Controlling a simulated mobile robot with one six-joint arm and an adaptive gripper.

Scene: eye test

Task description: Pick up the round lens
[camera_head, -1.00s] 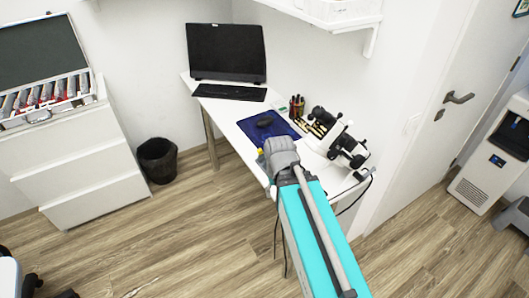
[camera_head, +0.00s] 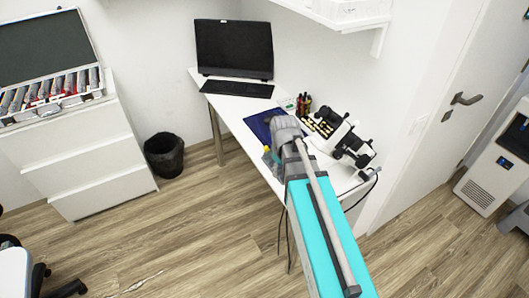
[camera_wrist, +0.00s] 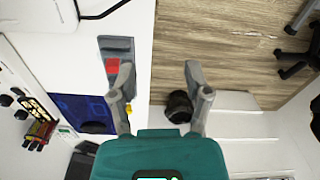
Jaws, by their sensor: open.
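I cannot make out a single round lens for certain. A lens rack with rows of small pale round pieces (camera_head: 318,127) lies on the white desk beside a black-and-white optical instrument (camera_head: 345,142); the rack also shows at the left of the wrist view (camera_wrist: 34,103). An open case with rows of lens-like pieces (camera_head: 50,93) stands on a cabinet at the left. My gripper (camera_wrist: 158,78) is open with nothing between its fingers. It points down over the desk edge, and the floor shows between the fingers. My arm hides the gripper in the head view.
The white desk (camera_head: 240,103) holds a monitor (camera_head: 234,48), a keyboard (camera_head: 237,88), a blue mat (camera_head: 260,124) and a pen holder (camera_head: 303,103). A grey tray with a red piece (camera_wrist: 116,47) is by the left finger. A black bin (camera_head: 164,155) stands on open floor.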

